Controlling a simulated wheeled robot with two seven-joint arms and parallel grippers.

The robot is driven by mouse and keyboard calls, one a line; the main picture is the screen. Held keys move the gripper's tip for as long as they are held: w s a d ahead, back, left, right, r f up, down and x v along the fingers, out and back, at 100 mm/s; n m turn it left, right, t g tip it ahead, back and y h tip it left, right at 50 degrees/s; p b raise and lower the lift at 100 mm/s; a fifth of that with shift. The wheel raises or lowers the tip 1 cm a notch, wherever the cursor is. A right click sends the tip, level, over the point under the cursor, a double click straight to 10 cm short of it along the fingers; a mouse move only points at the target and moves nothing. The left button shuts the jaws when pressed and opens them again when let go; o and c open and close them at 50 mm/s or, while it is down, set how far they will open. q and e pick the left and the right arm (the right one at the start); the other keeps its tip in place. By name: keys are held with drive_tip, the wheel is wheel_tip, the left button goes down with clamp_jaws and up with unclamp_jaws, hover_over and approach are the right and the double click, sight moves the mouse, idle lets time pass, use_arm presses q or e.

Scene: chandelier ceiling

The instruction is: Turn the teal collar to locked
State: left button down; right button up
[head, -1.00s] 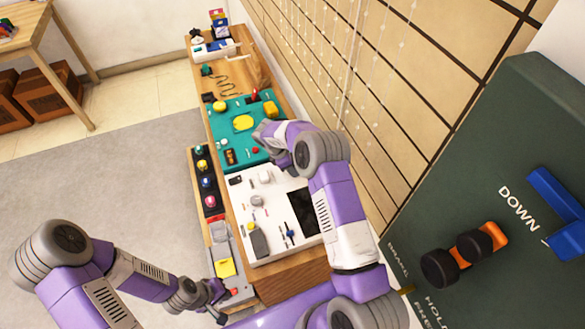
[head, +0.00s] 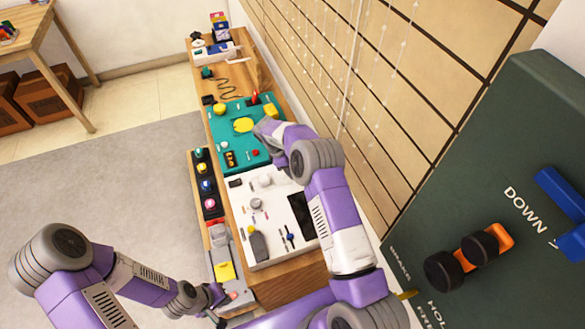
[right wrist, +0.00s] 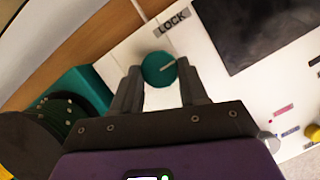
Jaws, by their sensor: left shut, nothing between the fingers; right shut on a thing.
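The teal collar (right wrist: 158,69) is a round knob with a pale line on top, on a white panel (right wrist: 132,45) in the right wrist view. The line points right and slightly up. A printed LOCK label (right wrist: 172,22) is above and right of the collar. My right gripper (right wrist: 160,78) is shut on the collar, one finger on each side. In the head view my right arm hides the collar. My left gripper (head: 214,296) is shut and empty by the front end of the grey strip with the yellow block.
The white panel holds a dark screen (head: 301,212) and small controls. A teal board (head: 225,125) lies behind it. A strip of coloured buttons (head: 206,184) runs along the left. A dark green panel marked DOWN (head: 470,190) stands at the right. Grey floor at left is clear.

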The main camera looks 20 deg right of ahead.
drive_tip(key=o, duration=1.1)
drive_tip(key=shift+c, duration=0.2)
drive_tip(key=p+v, duration=0.1)
drive_tip(key=v, duration=0.6)
drive_tip(key=shift+r+p, duration=0.25)
drive_tip(key=shift+p, duration=0.05)
drive_tip(key=shift+a, duration=0.1)
